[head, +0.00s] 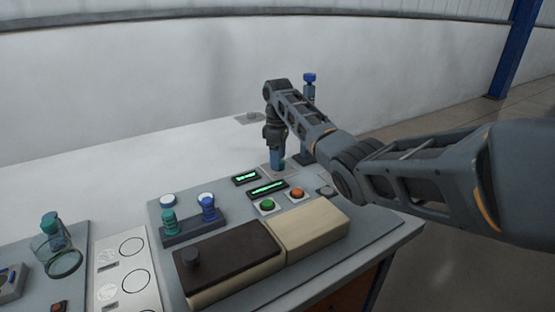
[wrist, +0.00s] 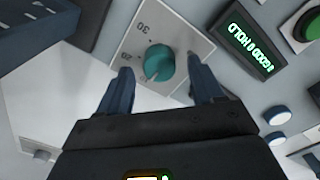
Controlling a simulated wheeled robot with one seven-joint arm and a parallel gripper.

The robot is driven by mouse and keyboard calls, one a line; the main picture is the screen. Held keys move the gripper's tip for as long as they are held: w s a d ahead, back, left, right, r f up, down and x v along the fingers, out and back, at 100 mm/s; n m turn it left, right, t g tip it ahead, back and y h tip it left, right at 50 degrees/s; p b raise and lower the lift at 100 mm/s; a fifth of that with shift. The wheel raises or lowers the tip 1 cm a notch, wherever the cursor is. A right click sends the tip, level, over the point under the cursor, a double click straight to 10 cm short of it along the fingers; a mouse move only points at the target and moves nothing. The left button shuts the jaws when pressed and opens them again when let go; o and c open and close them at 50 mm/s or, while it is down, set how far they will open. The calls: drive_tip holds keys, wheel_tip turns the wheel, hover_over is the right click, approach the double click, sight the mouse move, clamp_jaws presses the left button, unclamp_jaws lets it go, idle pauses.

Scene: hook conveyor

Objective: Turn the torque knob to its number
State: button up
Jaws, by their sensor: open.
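The torque knob (wrist: 160,63) is a teal round knob on a light grey dial plate (wrist: 188,38) with printed numbers; a 30 and a 20 show near it in the wrist view. My gripper (wrist: 166,80) points down at the knob, one finger on each side, with gaps visible between fingers and knob. It is open and holds nothing. In the head view my gripper (head: 277,165) is over the dial plate at the back of the panel and hides the knob. A green-lit display (wrist: 249,37) beside the plate appears to read "GOOD 0 HOLD".
Two lit displays (head: 268,188), a green button (head: 267,205) and an orange button (head: 297,193) sit close in front of my gripper. A rack (head: 192,228) holds teal and blue pieces. A dark-and-cream block (head: 228,262) lies in front. A blue-topped post (head: 309,84) stands behind my arm.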

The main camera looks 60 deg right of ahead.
drive_tip(key=shift+f, duration=0.65)
drive_tip(key=c, duration=1.1)
